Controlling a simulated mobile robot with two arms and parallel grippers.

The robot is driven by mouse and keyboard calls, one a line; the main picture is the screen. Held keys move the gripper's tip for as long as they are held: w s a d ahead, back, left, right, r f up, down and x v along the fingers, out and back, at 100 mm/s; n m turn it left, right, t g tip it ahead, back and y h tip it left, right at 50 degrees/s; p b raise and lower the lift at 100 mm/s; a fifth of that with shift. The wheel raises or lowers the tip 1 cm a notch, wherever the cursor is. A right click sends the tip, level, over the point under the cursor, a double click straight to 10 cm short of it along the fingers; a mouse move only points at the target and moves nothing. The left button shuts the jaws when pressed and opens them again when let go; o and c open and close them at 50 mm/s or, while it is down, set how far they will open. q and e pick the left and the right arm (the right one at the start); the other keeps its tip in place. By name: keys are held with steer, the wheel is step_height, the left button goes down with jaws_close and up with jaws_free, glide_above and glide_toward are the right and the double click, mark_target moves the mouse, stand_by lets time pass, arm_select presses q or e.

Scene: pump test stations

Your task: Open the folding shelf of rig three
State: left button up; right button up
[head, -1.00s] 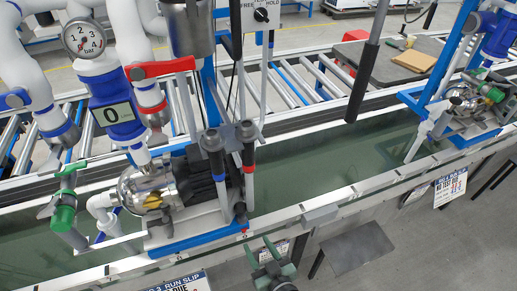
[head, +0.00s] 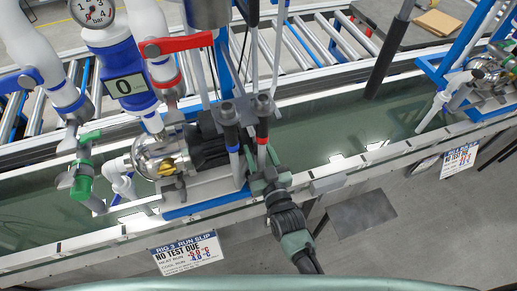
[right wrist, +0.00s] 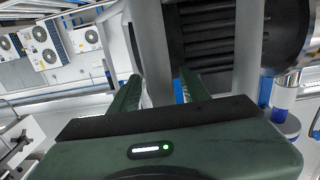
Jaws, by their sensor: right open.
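The rig three slip (head: 186,252) reading "NO TEST DUE" hangs on the front of the bench, below the pump (head: 163,156). A flat grey panel (head: 362,213) shows below the bench rail, right of the slip; I cannot tell for sure whether it is the folding shelf. My right gripper (head: 266,172) is at the rail, just below the red-banded handle (head: 262,132), left of the panel. In the right wrist view the open fingers (right wrist: 158,90) point at a grey upright tube (right wrist: 151,45); contact is unclear. My left gripper is out of view.
A blue-banded handle (head: 230,130) stands beside the red-banded one. Grey floor (head: 430,225) in front is clear.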

jaws_close()
stand_by(1.4)
